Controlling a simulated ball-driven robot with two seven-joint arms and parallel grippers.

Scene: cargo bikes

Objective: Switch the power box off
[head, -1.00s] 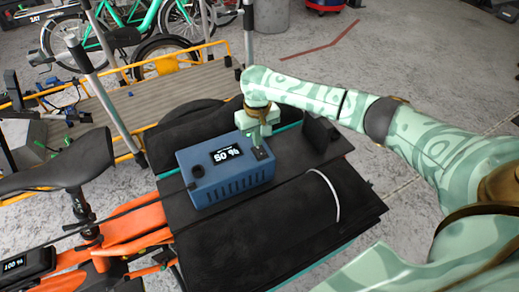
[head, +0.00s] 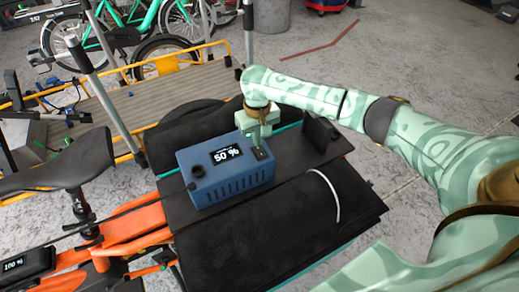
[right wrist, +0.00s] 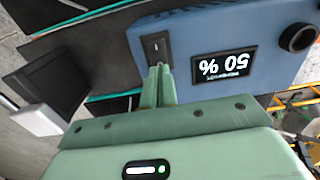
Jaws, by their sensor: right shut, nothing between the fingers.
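The power box (head: 230,182) is blue, with a lit screen (head: 227,155) reading 50 % and a round black knob. It sits on the black deck of the orange cargo bike. Its black rocker switch (head: 262,154) is at the right end of the top face; the right wrist view shows the switch (right wrist: 155,46) on its dark plate. My right gripper (head: 257,143) points down at the switch; its fingers (right wrist: 158,72) are shut and empty, with tips at the switch's edge. I cannot tell whether they touch it. My left gripper is not in view.
A black saddle (head: 65,160) and a small lit display (head: 22,263) are at the left. A black block (head: 321,132) stands right of the box. A wooden-bedded cargo bike (head: 150,100) is behind. Grey floor lies open at the upper right.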

